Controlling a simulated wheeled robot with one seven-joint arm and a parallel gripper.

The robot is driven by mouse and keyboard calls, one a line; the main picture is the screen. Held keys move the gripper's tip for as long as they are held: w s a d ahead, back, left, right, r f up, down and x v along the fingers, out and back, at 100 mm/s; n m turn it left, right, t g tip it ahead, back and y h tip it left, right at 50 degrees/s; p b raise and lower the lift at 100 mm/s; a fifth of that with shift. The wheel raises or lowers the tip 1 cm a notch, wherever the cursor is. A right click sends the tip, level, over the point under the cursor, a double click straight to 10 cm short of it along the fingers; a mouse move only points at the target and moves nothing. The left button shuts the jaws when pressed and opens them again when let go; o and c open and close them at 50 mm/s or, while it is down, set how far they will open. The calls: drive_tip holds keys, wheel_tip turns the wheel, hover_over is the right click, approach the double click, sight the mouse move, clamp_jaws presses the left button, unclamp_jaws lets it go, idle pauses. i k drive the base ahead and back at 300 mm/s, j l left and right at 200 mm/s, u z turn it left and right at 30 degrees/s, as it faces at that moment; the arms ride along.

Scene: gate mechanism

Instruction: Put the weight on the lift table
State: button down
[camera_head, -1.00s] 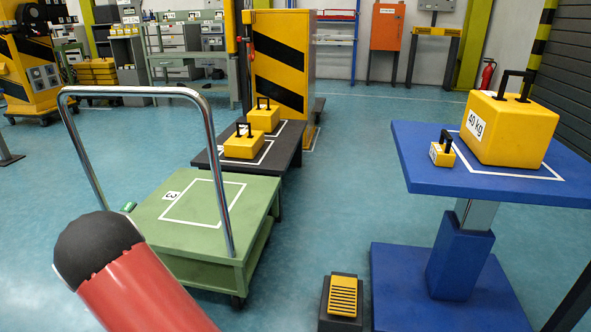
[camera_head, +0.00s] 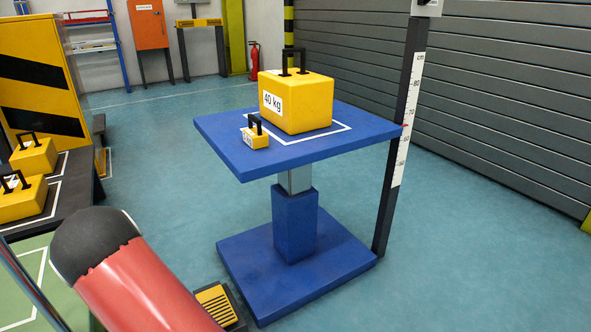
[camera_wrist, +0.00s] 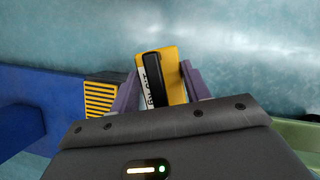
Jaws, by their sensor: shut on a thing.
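My gripper (camera_wrist: 160,88) is shut on a yellow weight (camera_wrist: 173,68) with a black handle and a white label, whose print is hard to read. The held weight is above the floor in the wrist view; my gripper is not visible in the head view. The blue lift table (camera_head: 222,132) stands in the middle of the head view. A large yellow 40 kg weight (camera_head: 310,108) sits on its white-outlined area. A small yellow weight (camera_head: 258,140) sits at the front left of the tabletop.
A yellow foot pedal (camera_head: 216,302) lies by the table's base and also shows in the wrist view (camera_wrist: 100,98). A height scale post (camera_head: 400,130) stands at the table's right. Two yellow weights (camera_head: 33,158) rest on a dark bench at left. The tabletop's front strip is bare.

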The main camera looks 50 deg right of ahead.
sight(356, 120)
drive_tip(key=l+z, duration=0.1)
drive_tip(key=z, duration=1.4)
